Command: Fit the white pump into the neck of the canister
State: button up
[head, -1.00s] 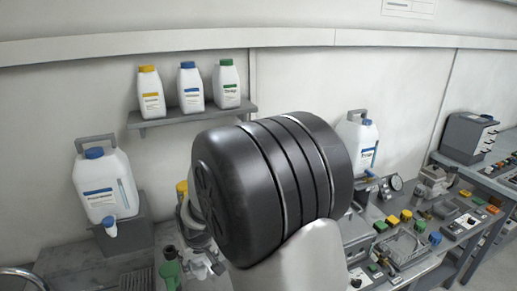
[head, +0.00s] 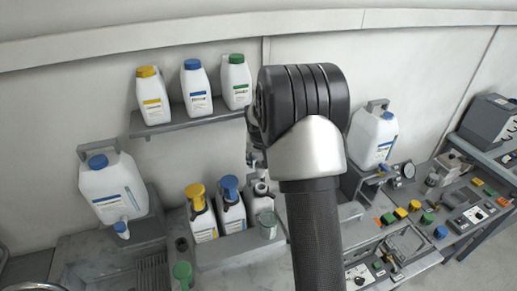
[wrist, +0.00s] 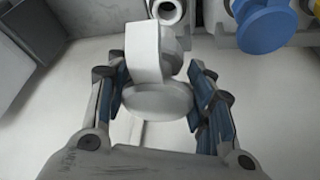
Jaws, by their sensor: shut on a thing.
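The white pump (wrist: 146,55) is in my gripper (wrist: 158,75) in the wrist view, its round white head (wrist: 157,100) between the blue-padded fingers. My gripper is shut on it. The open neck of a canister (wrist: 166,9) shows beyond the pump at the top edge, apart from it in the picture; the gap in depth is unclear. In the head view, the canister (head: 261,203) without a pump stands right of the ones with yellow and blue pumps. There the gripper and pump are mostly hidden behind my arm.
The blue pump (wrist: 268,27) is close to the right of the neck. In the head view, the yellow pump (head: 196,194) stands farther left. A shelf (head: 165,124) with three bottles is above. Large white jugs (head: 112,187) stand left and right. The bench at right is cluttered.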

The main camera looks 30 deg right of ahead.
aim_at(262, 177)
jog(key=shift+s, duration=0.15)
jog(key=shift+f, duration=0.2)
jog(key=shift+s+a+f+b, duration=0.1)
jog(key=shift+f+b, duration=0.75)
jog(key=shift+f, duration=1)
jog(key=shift+f+b, duration=0.15)
jog(key=shift+b, duration=0.4)
jog(key=shift+f+b, duration=1.1)
jog(key=shift+f, duration=0.3)
jog(key=shift+f+b, duration=0.7)
jog(key=shift+f, duration=0.05)
